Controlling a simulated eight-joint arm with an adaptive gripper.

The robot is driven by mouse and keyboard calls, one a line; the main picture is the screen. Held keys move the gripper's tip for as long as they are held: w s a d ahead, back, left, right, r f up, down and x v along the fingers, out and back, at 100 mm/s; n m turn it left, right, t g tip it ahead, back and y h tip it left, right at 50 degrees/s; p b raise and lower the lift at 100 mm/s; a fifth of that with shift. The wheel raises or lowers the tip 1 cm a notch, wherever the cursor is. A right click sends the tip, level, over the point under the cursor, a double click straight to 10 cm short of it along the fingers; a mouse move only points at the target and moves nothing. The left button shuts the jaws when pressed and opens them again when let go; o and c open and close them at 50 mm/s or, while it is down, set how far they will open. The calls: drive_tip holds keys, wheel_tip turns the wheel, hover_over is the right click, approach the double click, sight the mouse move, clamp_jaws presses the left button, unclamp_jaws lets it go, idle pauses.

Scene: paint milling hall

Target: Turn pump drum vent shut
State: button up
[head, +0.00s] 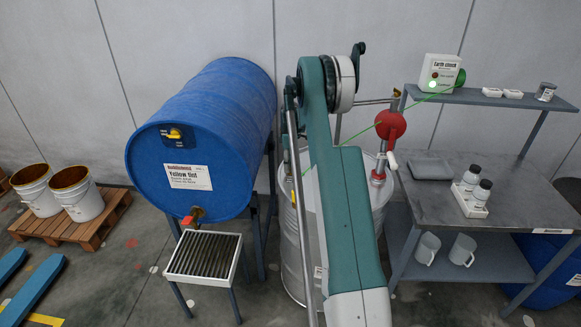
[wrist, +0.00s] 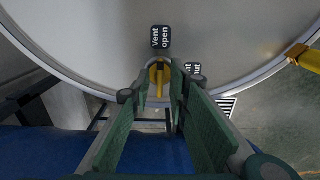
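In the wrist view a yellow vent handle (wrist: 159,84) sits on a round yellow fitting near the rim of the pale drum top (wrist: 225,40). The handle lies upright in the picture, in line with the "Vent open" label (wrist: 160,37) above it. A second label ending in "ut" (wrist: 194,70), partly hidden, is to its right. My gripper (wrist: 159,75) is open, with a green-padded finger on each side of the handle and gaps between. In the head view my arm hides the gripper and vent; the pale pump drum (head: 294,245) with its red pump (head: 390,125) shows behind it.
A blue "Yellow tint" drum (head: 225,100) lies left of my arm, with a grated stand (head: 204,257) below its tap. A bench (head: 430,200) stands right. A green cable runs from the "Earth check" box (head: 440,72), its lamp green, towards the pump drum.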

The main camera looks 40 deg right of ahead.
clamp_jaws()
drive_tip(key=shift+m, duration=0.4)
drive_tip(key=m+b, duration=0.2)
drive_tip(key=m, duration=0.1)
drive_tip(key=shift+f, duration=0.1)
drive_tip(key=m+b, duration=0.2)
drive_tip(key=m, duration=0.2)
drive_tip(key=shift+m, duration=0.4)
drive_tip(key=m+b, duration=0.1)
drive_tip(key=m, duration=0.3)
drive_tip(key=shift+m, duration=0.3)
drive_tip(key=m+b, duration=0.1)
drive_tip(key=m, duration=0.3)
drive_tip(key=shift+m, duration=0.4)
drive_tip(key=shift+o, duration=0.8)
unclamp_jaws()
